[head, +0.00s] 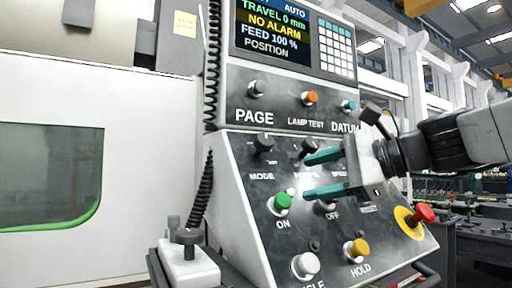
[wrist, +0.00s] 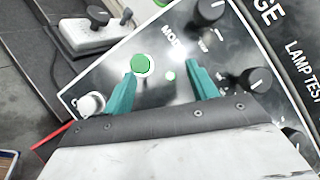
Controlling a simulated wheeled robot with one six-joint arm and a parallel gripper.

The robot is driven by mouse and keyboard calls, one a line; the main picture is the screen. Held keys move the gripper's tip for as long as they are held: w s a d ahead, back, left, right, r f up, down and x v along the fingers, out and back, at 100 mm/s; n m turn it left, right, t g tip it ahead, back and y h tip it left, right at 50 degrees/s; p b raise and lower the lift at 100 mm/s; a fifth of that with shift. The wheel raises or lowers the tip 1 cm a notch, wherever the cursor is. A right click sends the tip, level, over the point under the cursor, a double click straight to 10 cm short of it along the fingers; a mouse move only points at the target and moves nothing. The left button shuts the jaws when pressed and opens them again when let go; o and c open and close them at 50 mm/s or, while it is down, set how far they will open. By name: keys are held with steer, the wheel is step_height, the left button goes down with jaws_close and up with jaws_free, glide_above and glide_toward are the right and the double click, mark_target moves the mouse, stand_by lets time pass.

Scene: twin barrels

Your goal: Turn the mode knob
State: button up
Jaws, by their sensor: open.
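The mode knob (head: 264,144) is a black round knob at the upper left of the sloped panel, above its MODE label. It also shows at the top edge of the wrist view (wrist: 208,12), partly cut off. My gripper (head: 306,177) is open and empty, with teal fingers one above the other in the head view. It is to the right of and a little lower than the mode knob, apart from it. In the wrist view my gripper (wrist: 160,72) has the green ON button (wrist: 140,63) between its fingers in the picture.
A second black knob (wrist: 257,80) is right of the mode knob on the panel, partly behind my upper finger in the head view. A yellow HOLD button (head: 357,249) and a red mushroom button (head: 424,213) stick out below. The screen (head: 272,38) stands above.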

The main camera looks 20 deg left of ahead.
mark_target(269, 140)
steer(key=w+a+r+m+y, duration=0.1)
steer(key=a+r, duration=0.2)
steer(key=r, duration=0.1)
steer(key=w+a+r+m+y, duration=0.1)
steer(key=a+r, duration=0.1)
steer(key=shift+w+a+r+m+y, duration=0.3)
steer(key=x, duration=0.7)
steer(key=shift+w+a+r, duration=0.15)
steer(key=shift+a+r, duration=0.05)
steer(key=shift+a, duration=0.1)
